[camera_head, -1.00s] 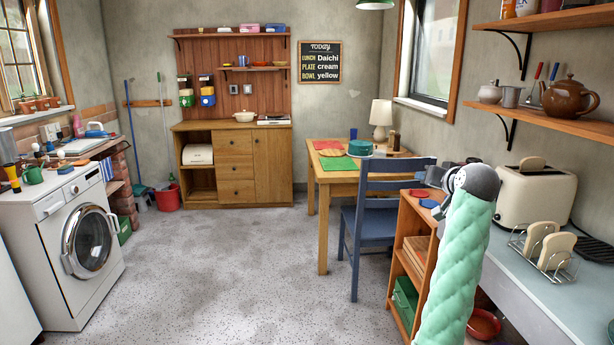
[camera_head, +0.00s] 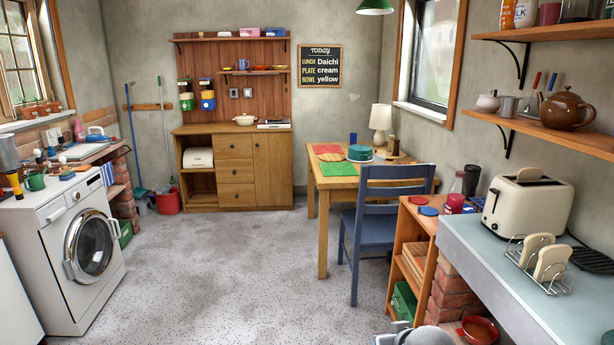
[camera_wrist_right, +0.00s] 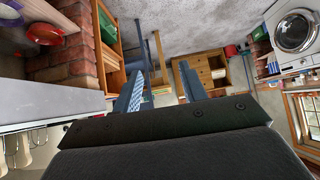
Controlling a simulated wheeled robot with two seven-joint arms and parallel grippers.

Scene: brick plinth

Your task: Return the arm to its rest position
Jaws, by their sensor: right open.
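My right arm shows in the head view only as a grey, rounded wrist part at the bottom edge, below the low wooden shelf (camera_head: 412,225) and beside the brick plinth (camera_head: 450,305). In the right wrist view my right gripper (camera_wrist_right: 160,72) has its two blue-grey fingers apart, with nothing between them. The room's floor and furniture show beyond the fingers. My left gripper is in neither view.
The grey counter (camera_head: 480,255) with a toaster (camera_head: 527,205) and toast rack (camera_head: 540,268) stands at the right. A red bowl (camera_head: 478,329) sits low by the bricks. A blue chair (camera_head: 385,215) stands ahead. The speckled floor (camera_head: 230,270) is clear.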

